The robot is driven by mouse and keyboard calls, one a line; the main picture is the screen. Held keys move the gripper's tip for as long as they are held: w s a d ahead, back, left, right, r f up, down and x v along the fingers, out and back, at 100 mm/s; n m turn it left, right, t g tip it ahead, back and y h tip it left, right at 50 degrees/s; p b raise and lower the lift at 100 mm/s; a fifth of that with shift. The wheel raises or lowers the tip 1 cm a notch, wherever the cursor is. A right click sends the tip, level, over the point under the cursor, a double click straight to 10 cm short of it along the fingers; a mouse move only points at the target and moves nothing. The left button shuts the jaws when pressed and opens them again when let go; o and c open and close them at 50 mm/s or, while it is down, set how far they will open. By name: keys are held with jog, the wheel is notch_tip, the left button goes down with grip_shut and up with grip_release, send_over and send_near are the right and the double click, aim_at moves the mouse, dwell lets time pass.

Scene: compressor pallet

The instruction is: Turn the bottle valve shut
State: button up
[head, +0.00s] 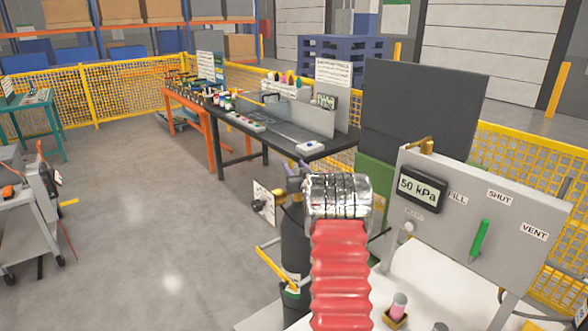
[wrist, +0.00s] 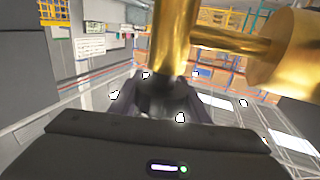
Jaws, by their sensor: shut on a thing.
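The dark gas bottle (head: 294,240) stands upright just left of my red-sleeved arm, which hides part of it. Its brass valve (head: 282,198) shows at the top. In the wrist view the brass valve body (wrist: 175,40) fills the upper middle, with a side branch to the right. A dark valve knob (wrist: 165,97) sits at the end of its stem. My gripper (wrist: 166,104) is shut on this knob, with a dark finger at each side. In the head view my arm mostly hides the gripper. How far the knob is turned cannot be told.
A grey panel (head: 530,215) at right has a gauge (head: 421,189) reading 50 kPa and a green lever (head: 480,240) pointing up toward SHUT. A black workbench (head: 262,139) stands behind. A grey cart (head: 30,225) is at far left; the floor between is clear.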

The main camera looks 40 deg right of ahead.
jog(key=shift+h, duration=0.3)
jog(key=shift+s+d+m+g+h, duration=0.15)
jog(key=shift+m+g+h, duration=0.6)
jog(key=shift+h, duration=0.1)
jog(key=shift+s+d+m+g+h, duration=0.1)
jog(key=shift+d+m+g+h, duration=0.1)
jog(key=shift+m+g+h, duration=0.55)
jog(key=shift+s+d+m+g+h, duration=0.15)
jog(key=shift+m+g+h, duration=0.5)
jog(key=shift+h, duration=0.25)
jog(key=shift+s+d+m+g+h, duration=0.1)
jog(key=shift+m+g+h, duration=0.3)
jog(key=shift+m+g, duration=0.05)
jog(key=o, duration=1)
jog(key=shift+o, duration=0.2)
notch_tip(320, 180, up, 10)
